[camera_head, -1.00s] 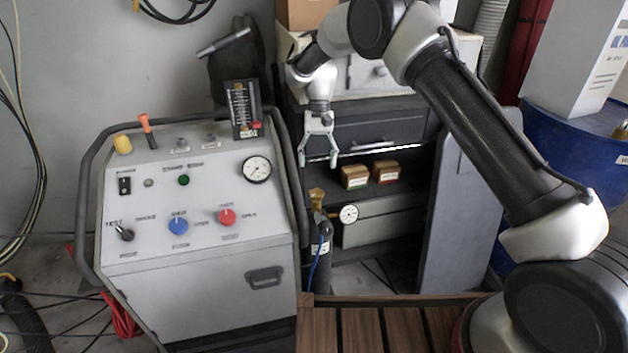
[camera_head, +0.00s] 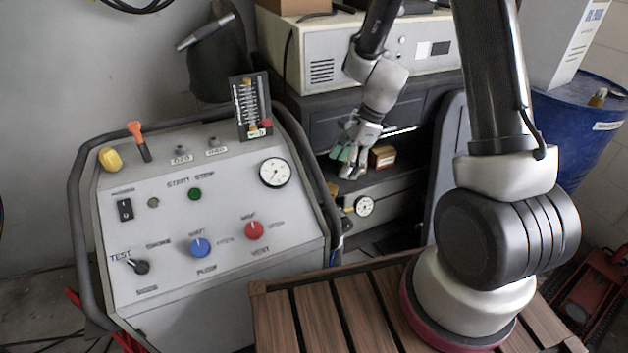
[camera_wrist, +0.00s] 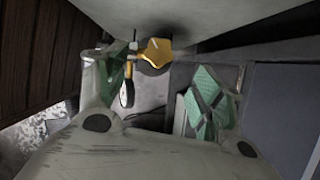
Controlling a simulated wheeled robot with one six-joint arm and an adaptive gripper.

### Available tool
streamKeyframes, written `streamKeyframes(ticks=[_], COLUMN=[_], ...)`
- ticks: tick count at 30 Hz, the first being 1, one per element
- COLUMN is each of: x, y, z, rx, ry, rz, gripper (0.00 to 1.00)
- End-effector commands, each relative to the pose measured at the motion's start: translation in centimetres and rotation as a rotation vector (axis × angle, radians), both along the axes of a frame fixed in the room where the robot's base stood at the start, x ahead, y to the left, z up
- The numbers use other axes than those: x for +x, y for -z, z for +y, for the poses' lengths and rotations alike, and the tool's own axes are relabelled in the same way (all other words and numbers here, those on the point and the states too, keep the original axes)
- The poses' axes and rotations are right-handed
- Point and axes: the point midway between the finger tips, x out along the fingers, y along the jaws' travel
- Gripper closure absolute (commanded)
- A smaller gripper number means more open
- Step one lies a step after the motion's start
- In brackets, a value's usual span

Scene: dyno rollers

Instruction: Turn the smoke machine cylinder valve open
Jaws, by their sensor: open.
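The brass cylinder valve knob (camera_wrist: 155,52) shows in the wrist view, at the upper middle, just beyond and between my finger pads. A small white gauge (camera_head: 364,206) sits beside the valve in the head view; it appears nearly edge-on in the wrist view (camera_wrist: 127,92). The control cart's rail hides most of the cylinder in the head view. My gripper (camera_head: 345,167) is open and empty, pointing down above the gauge. In the wrist view, its green-padded fingers (camera_wrist: 160,82) stand apart. I cannot see any contact with the knob.
The grey control cart (camera_head: 160,222) with its curved black rail (camera_head: 318,192) stands close left of my gripper. Behind it is a dark shelf with a small brown box (camera_head: 382,157). A slatted wooden surface (camera_head: 318,318) lies in front. A blue drum (camera_head: 590,130) stands right.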

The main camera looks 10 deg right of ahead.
Motion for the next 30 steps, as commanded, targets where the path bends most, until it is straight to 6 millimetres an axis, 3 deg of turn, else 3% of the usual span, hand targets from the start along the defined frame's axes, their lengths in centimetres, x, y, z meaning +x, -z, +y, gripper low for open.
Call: streamKeyframes(ticks=[13, 25, 30], x=[-0.2, -0.1, -0.1], y=[6.1, 7.0, 7.0], z=[2.5, 2.9, 2.9], rx=[-0.001, 0.0, 0.0], ry=[0.002, 0.0, 0.0], rz=[0.005, 0.002, 0.002], gripper=[0.33, 0.33, 0.64])
